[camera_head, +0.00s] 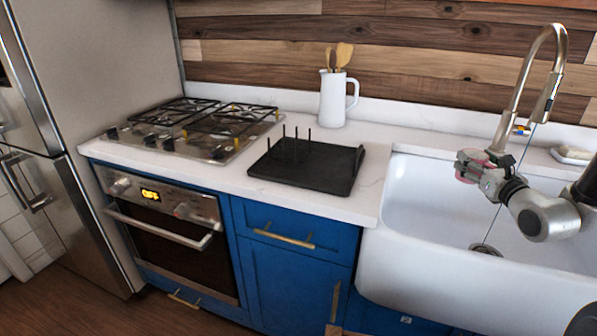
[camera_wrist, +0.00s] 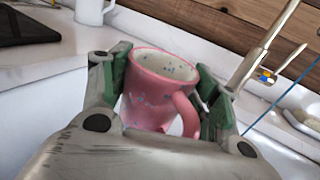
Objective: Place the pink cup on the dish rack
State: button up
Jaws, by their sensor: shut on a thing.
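The pink cup (camera_wrist: 150,92) is between the green-padded fingers of my gripper (camera_wrist: 163,92) in the wrist view. Its speckled pale inside shows, and its handle is toward the right finger. In the head view the cup (camera_head: 470,165) is small and partly hidden by my gripper (camera_head: 484,172), which is shut on it above the white sink. The black dish rack (camera_head: 330,183) with several upright pegs lies on the white counter, left of the sink and well apart from the cup. A dark corner of the rack (camera_wrist: 22,28) also shows at the wrist view's upper left.
A white jug (camera_head: 332,100) with wooden utensils stands behind the rack. A gas stove (camera_head: 200,128) is to its left. The sink (camera_head: 420,215) has a tall faucet (camera_head: 528,85) close to my gripper. Bare counter (camera_head: 372,190) lies between rack and sink.

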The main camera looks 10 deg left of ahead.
aim_at(323, 172)
jog(key=k+u, duration=0.15)
jog(key=u, duration=0.35)
jog(key=k+u, duration=0.2)
jog(key=u, duration=0.3)
jog(key=k+j+u, duration=0.1)
jog(key=u, duration=0.4)
jog(key=k+j, duration=0.05)
